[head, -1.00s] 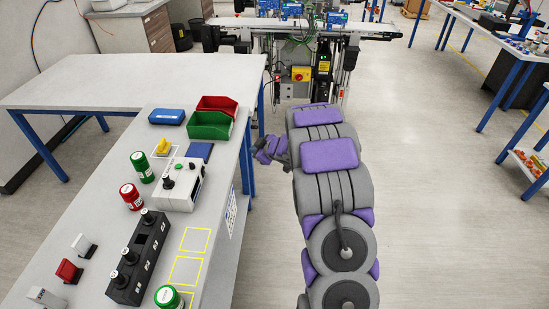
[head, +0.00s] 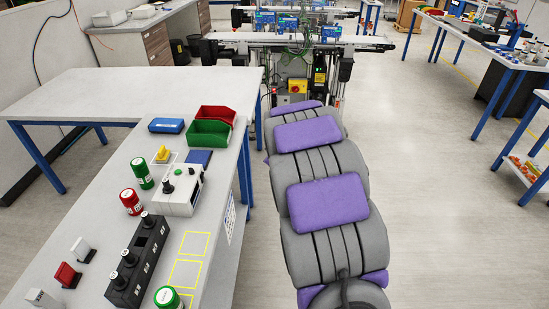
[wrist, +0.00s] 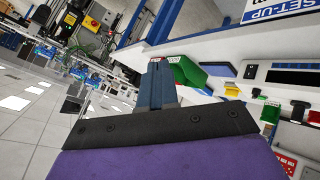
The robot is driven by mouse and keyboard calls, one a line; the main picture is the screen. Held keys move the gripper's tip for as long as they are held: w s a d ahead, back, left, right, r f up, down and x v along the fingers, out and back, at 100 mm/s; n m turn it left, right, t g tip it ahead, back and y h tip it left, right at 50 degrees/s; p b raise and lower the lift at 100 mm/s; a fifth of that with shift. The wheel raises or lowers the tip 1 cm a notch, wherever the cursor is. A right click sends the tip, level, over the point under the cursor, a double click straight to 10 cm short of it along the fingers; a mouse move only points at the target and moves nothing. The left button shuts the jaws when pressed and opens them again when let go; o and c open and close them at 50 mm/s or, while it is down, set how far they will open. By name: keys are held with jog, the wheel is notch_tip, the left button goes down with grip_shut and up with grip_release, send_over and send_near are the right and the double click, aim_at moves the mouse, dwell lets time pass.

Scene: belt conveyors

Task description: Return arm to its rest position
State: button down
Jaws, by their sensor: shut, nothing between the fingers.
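My arm, grey with purple pads, fills the lower middle of the head view and points away toward the conveyors. My gripper is hidden behind it there. In the wrist view my gripper (wrist: 157,84) shows past a dark bracket, with its narrow fingers together and nothing visible between them. The grey worktable (head: 217,258) is left of the arm, and the arm is apart from it. The gripper overlaps the table side in the tilted wrist view, but I cannot tell the distance.
A green bin (head: 209,134), a red bin (head: 217,113), a control box (head: 180,194) and several jars stand on the worktable. The conveyor station (head: 296,82) is ahead. The floor (head: 440,200) right of the arm is clear. Another blue-legged table (head: 490,55) is far right.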

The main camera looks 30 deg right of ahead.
jog(key=shift+d, duration=0.15)
jog(key=s+a+r+m+g+h, duration=0.1)
jog(key=s+a+r+m+g, duration=0.15)
jog(key=s, duration=0.35)
jog(key=s+a+r+m+g+h, duration=0.1)
jog(key=s+a+r, duration=0.1)
jog(key=s+r, duration=0.3)
jog(key=s+a+g+y, duration=0.1)
jog(key=s+a+g, duration=0.1)
jog(key=s+a, duration=0.5)
jog(key=s+a+g+y, duration=0.2)
jog(key=s+a, duration=0.5)
jog(key=s, duration=0.8)
jog(key=s+a+m+g+y, duration=0.1)
jog(key=s+a+g+y, duration=0.1)
jog(key=s+a, duration=0.5)
jog(key=s+f+g, duration=0.1)
jog(key=s, duration=0.3)
jog(key=shift+a, duration=0.3)
